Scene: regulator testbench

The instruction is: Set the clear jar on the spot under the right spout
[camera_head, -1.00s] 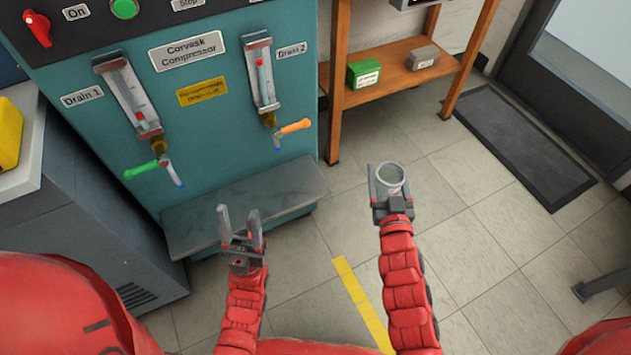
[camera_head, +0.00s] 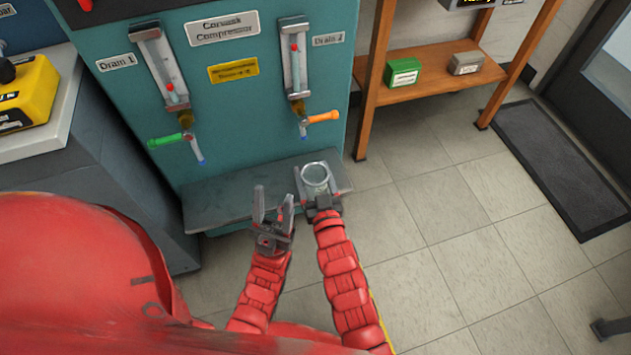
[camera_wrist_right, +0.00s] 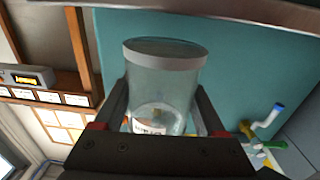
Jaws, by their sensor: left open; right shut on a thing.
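The clear jar (camera_head: 315,176) is held by my right gripper (camera_head: 317,184), which is shut on it. In the head view the jar overlaps the front right part of the grey shelf (camera_head: 225,199); I cannot tell whether it touches. In the right wrist view the jar (camera_wrist_right: 162,88) sits between the two dark fingers (camera_wrist_right: 160,115). The right spout (camera_head: 303,130), with an orange handle (camera_head: 324,117), is above and slightly left of the jar. The left spout (camera_head: 197,150) has a green handle (camera_head: 165,141). My left gripper (camera_head: 273,205) is open and empty, left of the right one.
The teal compressor (camera_head: 240,110) stands behind the shelf. A wooden rack (camera_head: 440,75) with a green box (camera_head: 402,73) and a grey box (camera_head: 466,63) is to the right. A yellow case (camera_head: 35,92) sits on a counter at left.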

